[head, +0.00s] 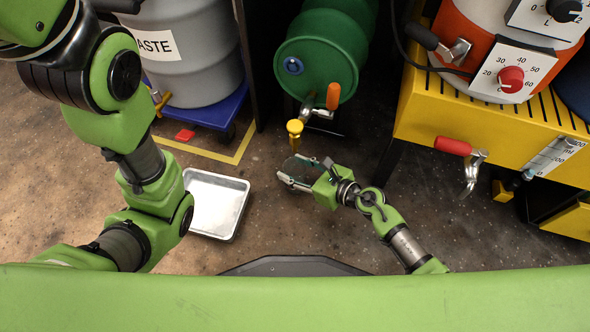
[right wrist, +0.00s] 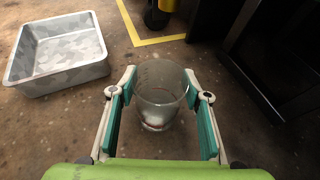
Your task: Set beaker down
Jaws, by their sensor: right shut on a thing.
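A clear glass beaker (right wrist: 160,100) with faint markings is between the teal pads of my right gripper (right wrist: 160,78) in the right wrist view. The gripper is shut on it. I look down into the beaker; a pale patch with a reddish streak shows near its bottom, and I cannot tell what it is. I cannot tell how high the beaker is above the floor. My left arm is at the left; its gripper is out of view.
An empty metal tray (head: 243,184) is on the floor left of the beaker. Behind are a grey waste drum (head: 190,65) on a blue base and a green drum (head: 316,68). A yellow stand (head: 420,112) is at the right. Floor between tray and gripper is bare.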

